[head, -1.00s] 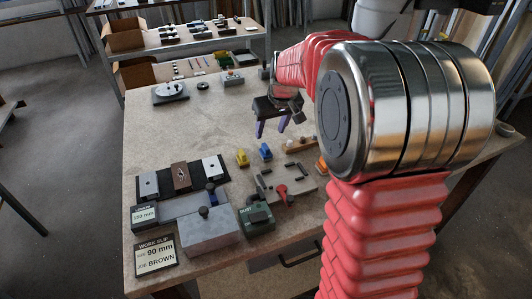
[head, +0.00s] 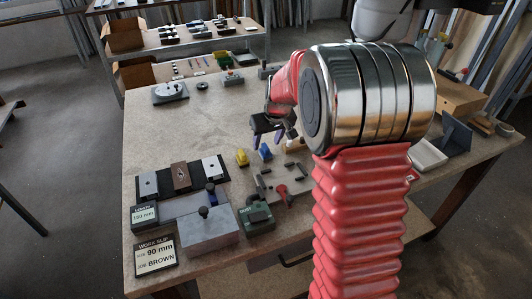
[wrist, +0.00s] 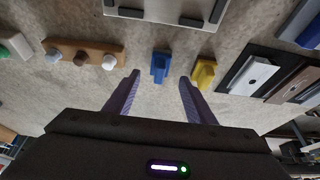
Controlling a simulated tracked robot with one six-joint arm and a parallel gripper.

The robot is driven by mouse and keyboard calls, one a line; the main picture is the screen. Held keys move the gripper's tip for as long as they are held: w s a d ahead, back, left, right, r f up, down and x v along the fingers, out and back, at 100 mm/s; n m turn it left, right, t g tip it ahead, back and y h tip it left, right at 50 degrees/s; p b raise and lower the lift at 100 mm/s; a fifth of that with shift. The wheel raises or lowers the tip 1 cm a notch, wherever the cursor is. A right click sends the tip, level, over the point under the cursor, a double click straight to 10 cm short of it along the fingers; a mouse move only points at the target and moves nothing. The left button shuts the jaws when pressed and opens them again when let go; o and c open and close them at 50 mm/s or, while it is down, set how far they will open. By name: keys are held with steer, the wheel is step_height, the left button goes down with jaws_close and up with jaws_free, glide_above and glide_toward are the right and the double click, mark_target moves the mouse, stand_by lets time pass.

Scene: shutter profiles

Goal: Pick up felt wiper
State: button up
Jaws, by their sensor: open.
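No label marks the felt wiper, and I cannot tell for sure which piece it is. A small blue block (head: 265,152) and a small yellow block (head: 242,158) stand on the bench. My gripper (head: 268,138) is open and empty beside them, with its purple fingers pointing down. In the wrist view the blue block (wrist: 159,67) shows between and just past the fingertips (wrist: 159,78). The yellow block (wrist: 203,73) is right of the right finger. A green box (head: 257,226) marked DUST, with a dark piece on top, stands near the bench front.
A wooden strip with knobs (wrist: 85,54) lies left of the fingers in the wrist view. A grey slotted plate (head: 270,183), a black mat with plates (head: 165,180) and a grey knobbed block (head: 208,236) fill the front.

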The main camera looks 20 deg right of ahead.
mark_target(265, 146)
steer(key=shift+x, duration=2.35)
steer(key=shift+r, duration=0.1)
steer(key=shift+c, duration=0.3)
steer(key=c, duration=1.1)
steer(key=shift+r, duration=0.15)
step_height(265, 146, up, 10)
steer(key=shift+f, duration=0.15)
